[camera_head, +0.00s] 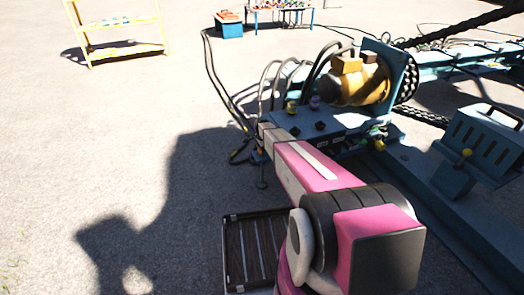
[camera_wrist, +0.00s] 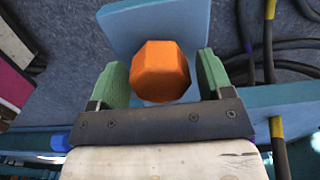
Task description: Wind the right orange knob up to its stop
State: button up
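The orange knob (camera_wrist: 160,72) is a faceted, roughly six-sided block in the middle of the wrist view, in front of a blue plate (camera_wrist: 190,22). My gripper (camera_wrist: 161,66) has its two green fingers on either side of the knob. Narrow gaps show between the knob and both fingers, wider on the right, so it is open around the knob and not clamped. In the head view my pink arm reaches to the blue machine box (camera_head: 325,120); the orange knob and the fingers are hidden there.
Black cables (camera_wrist: 285,60) run right of the knob in the wrist view. In the head view, a yellow motor (camera_head: 362,86) stands on the machine and hoses (camera_head: 215,75) loop left of it. A dark slatted crate (camera_head: 250,252) lies by my arm. Open pavement is at left.

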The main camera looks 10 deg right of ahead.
jog(key=c, duration=0.6)
jog(key=shift+c, duration=0.2)
jog(key=shift+n, duration=0.3)
jog(key=n, duration=1.2)
jog(key=shift+n, duration=0.3)
jog(key=n, duration=1)
jog(key=shift+n, duration=2.3)
